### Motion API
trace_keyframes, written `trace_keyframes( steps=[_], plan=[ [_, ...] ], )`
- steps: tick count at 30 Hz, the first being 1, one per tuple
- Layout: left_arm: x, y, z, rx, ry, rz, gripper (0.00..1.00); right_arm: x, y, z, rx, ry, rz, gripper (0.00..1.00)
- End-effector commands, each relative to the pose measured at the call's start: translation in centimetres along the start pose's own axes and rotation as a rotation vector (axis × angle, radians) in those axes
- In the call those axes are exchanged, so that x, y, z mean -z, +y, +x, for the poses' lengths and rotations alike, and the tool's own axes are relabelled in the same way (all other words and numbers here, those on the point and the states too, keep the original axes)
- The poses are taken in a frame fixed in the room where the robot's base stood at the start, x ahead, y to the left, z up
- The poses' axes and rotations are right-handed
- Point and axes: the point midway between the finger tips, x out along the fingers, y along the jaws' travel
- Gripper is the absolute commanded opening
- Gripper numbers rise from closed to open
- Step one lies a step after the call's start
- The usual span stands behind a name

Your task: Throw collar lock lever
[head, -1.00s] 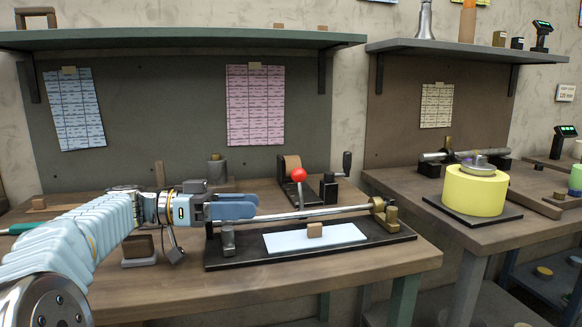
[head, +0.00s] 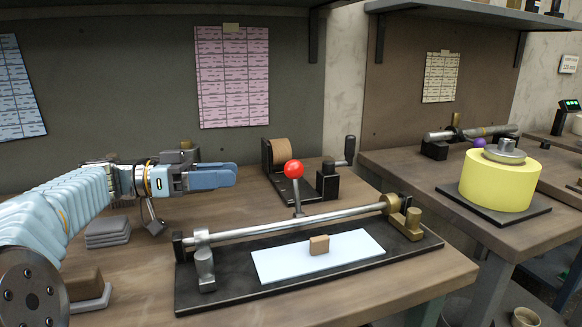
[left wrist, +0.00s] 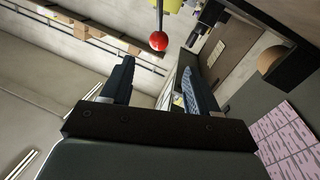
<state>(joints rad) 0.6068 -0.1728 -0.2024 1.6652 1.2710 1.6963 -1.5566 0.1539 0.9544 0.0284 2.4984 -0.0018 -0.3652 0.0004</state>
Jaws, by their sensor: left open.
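A lever with a red ball knob (head: 293,169) stands close to upright behind the long metal rod (head: 290,222) on the wooden bench. Its thin stem runs down to the rod; its foot is hidden behind the rod. My left gripper (head: 234,172) is left of the red knob at about its height, pointing right, apart from it. In the left wrist view my left gripper (left wrist: 158,66) is open and empty, with the red knob (left wrist: 158,41) beyond the gap between its fingers. A brass collar (head: 392,203) sits at the rod's right end. My right gripper is not in view.
A black base plate (head: 222,287) carries the rod, a pale sheet (head: 345,262) and a small brown block (head: 319,245). A brown roll (head: 280,152) in a black holder stands behind. A yellow roll (head: 500,182) and a purple knob (head: 480,142) are on the right bench.

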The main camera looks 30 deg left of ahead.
Motion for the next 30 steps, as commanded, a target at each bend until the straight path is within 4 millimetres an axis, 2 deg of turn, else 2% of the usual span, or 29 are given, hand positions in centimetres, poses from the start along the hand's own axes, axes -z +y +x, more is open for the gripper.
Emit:
trace_keyframes(
  steps=[12,16,21,30],
  plan=[
    [0.2,0.1,8.9,-0.004,-0.001,-0.001,0.60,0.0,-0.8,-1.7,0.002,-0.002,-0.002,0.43],
    [0.2,0.1,11.2,-0.004,-0.001,-0.001,0.60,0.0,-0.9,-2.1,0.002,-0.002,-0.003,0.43],
    [0.1,0.1,12.7,-0.002,-0.001,0.000,0.60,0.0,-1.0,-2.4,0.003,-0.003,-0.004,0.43],
    [0.0,0.1,13.0,-0.001,0.000,0.000,0.60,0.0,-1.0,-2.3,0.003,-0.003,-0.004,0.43]
  ],
)
